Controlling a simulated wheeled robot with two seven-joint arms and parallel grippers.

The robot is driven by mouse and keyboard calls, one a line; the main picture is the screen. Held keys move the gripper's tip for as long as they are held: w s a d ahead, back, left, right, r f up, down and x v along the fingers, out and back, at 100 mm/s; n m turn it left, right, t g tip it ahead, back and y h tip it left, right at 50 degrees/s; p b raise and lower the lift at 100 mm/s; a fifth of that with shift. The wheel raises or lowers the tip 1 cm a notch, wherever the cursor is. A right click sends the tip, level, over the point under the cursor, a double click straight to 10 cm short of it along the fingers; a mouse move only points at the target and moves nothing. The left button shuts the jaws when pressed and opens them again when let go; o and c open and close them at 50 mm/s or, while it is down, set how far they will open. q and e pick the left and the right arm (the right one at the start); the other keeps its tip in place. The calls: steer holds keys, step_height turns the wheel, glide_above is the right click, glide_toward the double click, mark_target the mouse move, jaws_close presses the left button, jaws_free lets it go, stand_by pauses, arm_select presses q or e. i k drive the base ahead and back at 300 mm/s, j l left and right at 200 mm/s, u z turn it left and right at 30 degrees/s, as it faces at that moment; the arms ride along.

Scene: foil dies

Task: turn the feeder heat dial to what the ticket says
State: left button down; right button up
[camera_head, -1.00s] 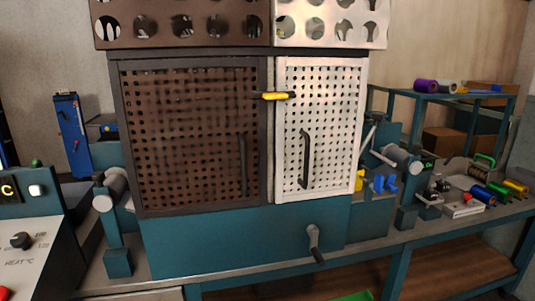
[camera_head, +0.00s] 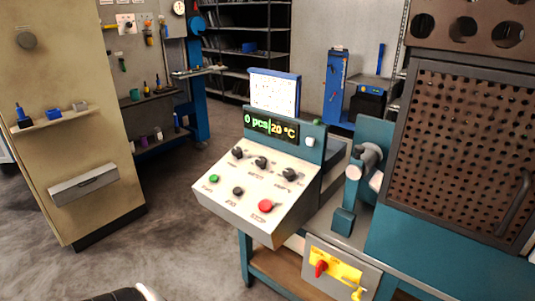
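The feeder control panel (camera_head: 258,188) stands in the middle of the head view, with a sloped cream face. Its display (camera_head: 271,126) reads "0 pcs" and "20 °C". Three black dials sit in a row: a left dial (camera_head: 238,153), a middle dial (camera_head: 261,162) and a right dial (camera_head: 290,174). Their labels are too small to read here. A white sheet in a blue frame (camera_head: 274,92) stands above the display; its writing is not legible, and I cannot tell if it is the ticket. Neither of my grippers is clearly in view.
The panel also carries a green button (camera_head: 214,178), a black knob (camera_head: 238,191) and a red button (camera_head: 265,205). A machine with a perforated brown door (camera_head: 455,150) is at right. A yellow plate with a red switch (camera_head: 321,268) sits below. Floor at left (camera_head: 170,225) is clear.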

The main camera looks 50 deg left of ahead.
mark_target(289, 174)
steer(key=u, duration=1.55)
